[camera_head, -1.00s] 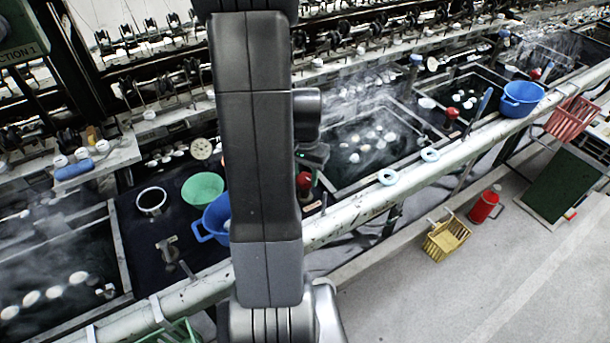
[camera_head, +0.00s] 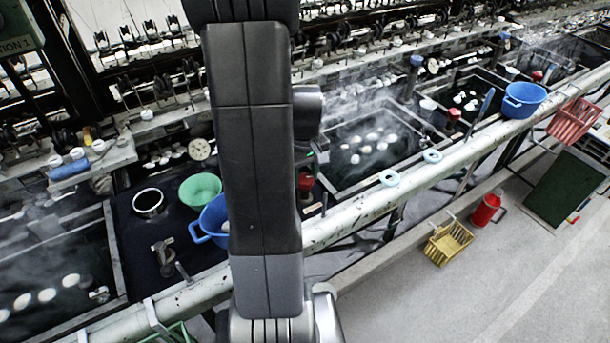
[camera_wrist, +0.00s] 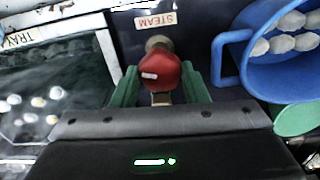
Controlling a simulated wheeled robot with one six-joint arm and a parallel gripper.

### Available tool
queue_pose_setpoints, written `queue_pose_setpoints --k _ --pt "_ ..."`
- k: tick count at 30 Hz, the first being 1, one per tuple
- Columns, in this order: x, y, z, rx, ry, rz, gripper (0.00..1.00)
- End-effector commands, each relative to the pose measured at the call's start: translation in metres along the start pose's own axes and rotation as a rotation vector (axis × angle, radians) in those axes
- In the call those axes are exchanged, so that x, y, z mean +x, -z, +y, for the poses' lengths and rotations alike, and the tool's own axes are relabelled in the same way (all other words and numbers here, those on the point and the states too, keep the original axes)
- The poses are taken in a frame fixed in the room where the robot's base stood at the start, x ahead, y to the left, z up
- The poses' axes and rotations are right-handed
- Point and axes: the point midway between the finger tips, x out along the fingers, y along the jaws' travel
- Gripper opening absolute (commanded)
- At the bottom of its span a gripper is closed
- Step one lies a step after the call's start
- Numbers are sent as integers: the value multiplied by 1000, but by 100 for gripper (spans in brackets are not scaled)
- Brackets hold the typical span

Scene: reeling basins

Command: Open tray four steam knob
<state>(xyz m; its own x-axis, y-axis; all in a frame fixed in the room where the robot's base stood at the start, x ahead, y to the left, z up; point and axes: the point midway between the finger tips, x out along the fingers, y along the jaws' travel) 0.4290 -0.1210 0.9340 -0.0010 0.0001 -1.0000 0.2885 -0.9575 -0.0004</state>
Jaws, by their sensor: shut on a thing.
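A red steam knob (camera_wrist: 160,72) with a white mark sits on a brass-coloured fitting, below an upside-down STEAM label (camera_wrist: 155,21) in the wrist view. My gripper (camera_wrist: 161,86) has its green fingers on either side of the knob and is shut on it. Red parts of the valve (camera_head: 305,181) show just right of my arm in the head view, where my arm hides the fingers. A water tray (camera_wrist: 108,55) with pale cocoons lies left of the knob in the wrist view. Its sign reads TRAY, with the number not readable.
A blue vessel (camera_wrist: 228,62) holding cocoons stands close right of the knob in the wrist view. In the head view, a long pale pipe (camera_head: 345,218) runs in front of the basins. A green bowl (camera_head: 201,188) stands left of my arm. Steam drifts over the basins.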

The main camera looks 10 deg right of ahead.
Motion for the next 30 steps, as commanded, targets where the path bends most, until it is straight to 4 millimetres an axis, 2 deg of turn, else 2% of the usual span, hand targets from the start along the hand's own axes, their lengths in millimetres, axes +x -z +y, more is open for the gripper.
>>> queue_pose_setpoints --k 12,30 --pt "-1 1 0 -234 -2 3 18" --pt "-1 1 1 -284 -3 4 18"
